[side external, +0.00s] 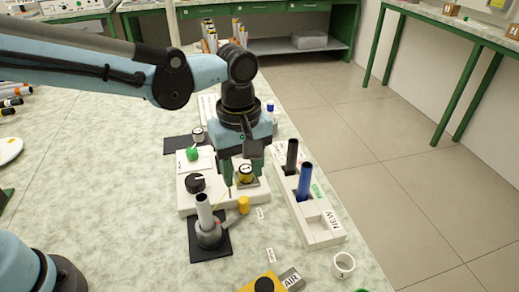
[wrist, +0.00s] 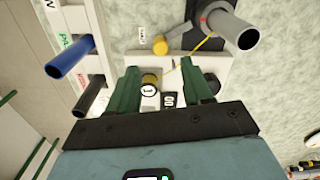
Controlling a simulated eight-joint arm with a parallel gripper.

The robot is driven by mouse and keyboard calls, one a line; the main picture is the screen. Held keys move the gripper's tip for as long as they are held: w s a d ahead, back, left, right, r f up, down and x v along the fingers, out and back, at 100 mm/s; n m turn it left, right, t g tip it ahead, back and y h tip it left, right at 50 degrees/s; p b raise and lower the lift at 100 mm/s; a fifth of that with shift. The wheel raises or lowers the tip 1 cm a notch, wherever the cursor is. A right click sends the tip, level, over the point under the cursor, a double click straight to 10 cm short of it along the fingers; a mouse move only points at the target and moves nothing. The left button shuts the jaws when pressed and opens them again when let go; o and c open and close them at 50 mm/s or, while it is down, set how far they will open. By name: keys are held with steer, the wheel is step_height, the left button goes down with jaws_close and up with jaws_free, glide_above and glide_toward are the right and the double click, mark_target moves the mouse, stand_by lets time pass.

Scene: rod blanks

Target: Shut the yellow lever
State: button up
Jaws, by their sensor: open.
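My gripper (side external: 244,180) is open and points down over the white box. In the wrist view its green fingers (wrist: 159,68) stand apart with a gap between them. A yellow-topped round part (side external: 246,171) sits on the box between or just beyond the fingers; it also shows in the wrist view (wrist: 150,79), with a white face marked 1. A plain yellow piece (side external: 243,205) stands at the box's front edge, clear of the fingers, and shows in the wrist view (wrist: 160,46). I cannot tell for certain which is the yellow lever. No contact is visible.
The box carries a black knob (side external: 194,183) and a green knob (side external: 193,153). A grey rod (side external: 204,211) stands on a black-based fixture in front, with a red-marked handle. A white rack (side external: 322,226) with blue and black rods is on the right.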

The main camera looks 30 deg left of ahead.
steer(key=shift+r, duration=1.5)
steer(key=s+a+m+t, duration=0.3)
steer(key=a+m, duration=0.2)
steer(key=a, duration=0.4)
steer(key=s+a+m+t, duration=0.4)
steer(key=a+m, duration=0.2)
steer(key=a, duration=0.4)
